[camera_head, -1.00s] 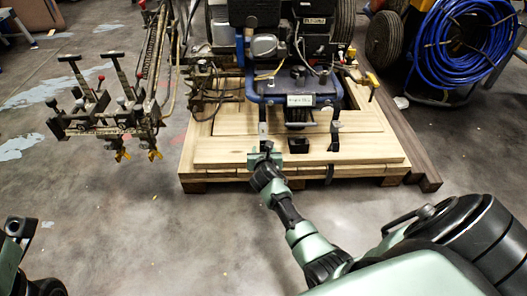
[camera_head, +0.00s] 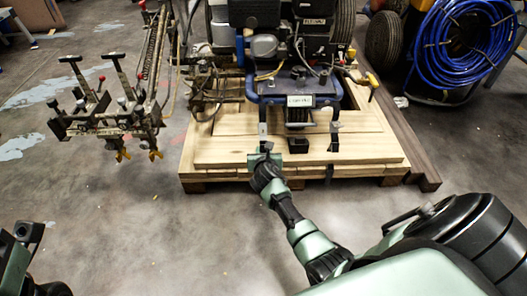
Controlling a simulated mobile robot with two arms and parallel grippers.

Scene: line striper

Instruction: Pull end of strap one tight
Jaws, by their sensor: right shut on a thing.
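The line striper (camera_head: 298,85), with a blue frame, stands on a wooden pallet (camera_head: 225,160). My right gripper (camera_head: 265,154) is at the pallet's front edge by the left strap, shut on what seems to be that strap's end; the fingers hide the held part. My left gripper (camera_head: 20,240) is only partly in view at the lower left, and its jaws are unclear.
A striper attachment with levers and yellow tips (camera_head: 105,115) stands left of the pallet. A coiled blue hose (camera_head: 460,45) is on a reel at the upper right. A dark beam (camera_head: 410,140) lies along the pallet's right side. The floor in front is clear.

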